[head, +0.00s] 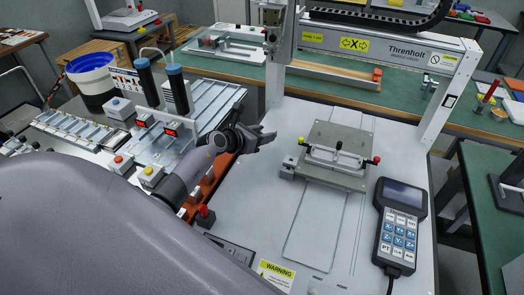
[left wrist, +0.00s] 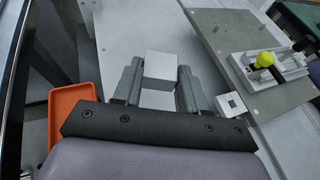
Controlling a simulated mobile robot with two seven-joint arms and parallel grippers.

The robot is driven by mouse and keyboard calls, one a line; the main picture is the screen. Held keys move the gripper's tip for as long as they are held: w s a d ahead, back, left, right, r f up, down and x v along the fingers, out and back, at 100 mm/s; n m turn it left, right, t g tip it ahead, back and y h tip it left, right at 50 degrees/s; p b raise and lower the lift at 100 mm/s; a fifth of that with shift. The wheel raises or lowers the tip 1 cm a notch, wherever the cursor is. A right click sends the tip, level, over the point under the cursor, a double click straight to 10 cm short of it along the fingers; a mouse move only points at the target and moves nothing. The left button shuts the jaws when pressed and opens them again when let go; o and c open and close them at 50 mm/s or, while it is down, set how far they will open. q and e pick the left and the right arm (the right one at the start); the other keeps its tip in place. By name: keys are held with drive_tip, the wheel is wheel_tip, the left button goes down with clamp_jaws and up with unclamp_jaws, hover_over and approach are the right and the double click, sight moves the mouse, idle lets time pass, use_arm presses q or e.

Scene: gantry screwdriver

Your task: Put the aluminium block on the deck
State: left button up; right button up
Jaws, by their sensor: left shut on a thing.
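My left gripper (head: 264,140) reaches in from the left over the gantry's pale flat bed (head: 300,228). In the left wrist view, my left gripper (left wrist: 160,72) is shut on the aluminium block (left wrist: 160,66), a plain pale square-faced piece between the two fingers. The block cannot be made out in the head view. The raised grey plate (head: 340,135) with a clamp-like fixture stands to the right of the gripper, apart from it. It also shows at the right of the left wrist view (left wrist: 224,38). Which surface is the deck is not labelled. My right gripper is not in view.
A handheld pendant (head: 400,222) lies at the bed's right. An orange tray (head: 207,190) sits at its left edge, also in the wrist view (left wrist: 72,112). The gantry frame (head: 437,100) rises behind. Bare bed lies in front of the grey plate.

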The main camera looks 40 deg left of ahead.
sight(262, 153)
use_arm(q)
wheel_tip(262, 153, down, 5)
drive_tip(key=shift+b, duration=1.15)
drive_tip(key=shift+f, duration=0.2)
drive_tip(key=o, duration=1.1)
drive_tip(key=shift+r, duration=0.25)
drive_tip(key=shift+p+v, duration=1.35)
drive_tip(key=shift+v, duration=2.4)
drive_tip(key=shift+f, duration=0.15)
